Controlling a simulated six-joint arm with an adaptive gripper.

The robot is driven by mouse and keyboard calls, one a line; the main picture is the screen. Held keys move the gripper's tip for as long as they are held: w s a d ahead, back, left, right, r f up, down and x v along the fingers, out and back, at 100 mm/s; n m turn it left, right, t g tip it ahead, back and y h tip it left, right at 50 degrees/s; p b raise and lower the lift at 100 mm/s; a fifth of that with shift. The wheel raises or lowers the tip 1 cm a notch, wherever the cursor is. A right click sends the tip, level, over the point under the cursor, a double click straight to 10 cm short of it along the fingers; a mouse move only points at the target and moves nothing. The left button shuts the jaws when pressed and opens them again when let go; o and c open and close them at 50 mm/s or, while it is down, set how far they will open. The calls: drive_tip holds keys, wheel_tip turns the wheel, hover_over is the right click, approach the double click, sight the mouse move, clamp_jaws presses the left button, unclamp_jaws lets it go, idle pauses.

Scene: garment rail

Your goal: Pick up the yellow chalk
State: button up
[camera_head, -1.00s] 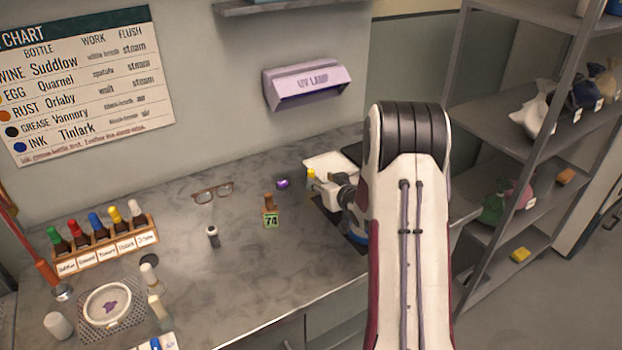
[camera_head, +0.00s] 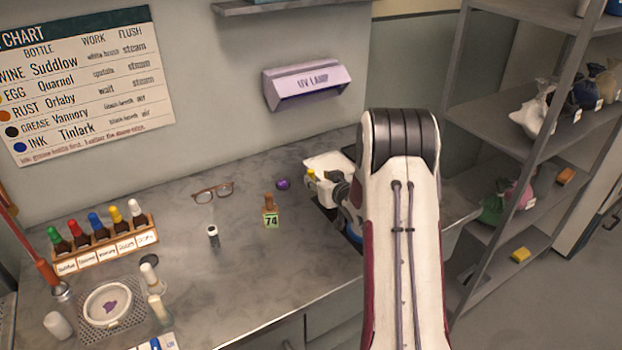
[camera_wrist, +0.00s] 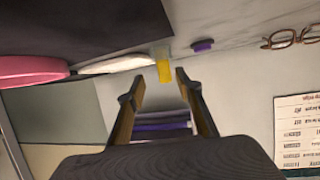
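The yellow chalk (camera_head: 311,174) stands on the workbench at the left side of the white tray, in the head view. In the wrist view the yellow chalk (camera_wrist: 163,72) shows between the tips of my two fingers, with a gap on either side. My gripper (camera_wrist: 161,75) is open and pointed at it. I cannot tell from this view how deep the chalk sits between the fingers. In the head view my gripper (camera_head: 320,181) is beside the chalk, partly hidden by my arm.
A white tray (camera_head: 322,160) lies just behind. A purple object (camera_head: 283,184), glasses (camera_head: 213,191) and a brown item with a green 74 tag (camera_head: 271,219) are to the left. A UV lamp (camera_head: 307,80) hangs on the wall above. The bench's middle is mostly clear.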

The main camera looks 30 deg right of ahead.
sight(313, 177)
drive_tip(key=shift+w+a+f, duration=0.1)
drive_tip(key=shift+w+f, duration=0.25)
drive_tip(key=shift+w, duration=0.45)
drive_tip(key=shift+w+a+f, duration=0.1)
drive_tip(key=shift+w+f, duration=0.2)
drive_tip(key=shift+w, duration=0.45)
drive_tip(key=shift+x, duration=1)
clamp_jaws()
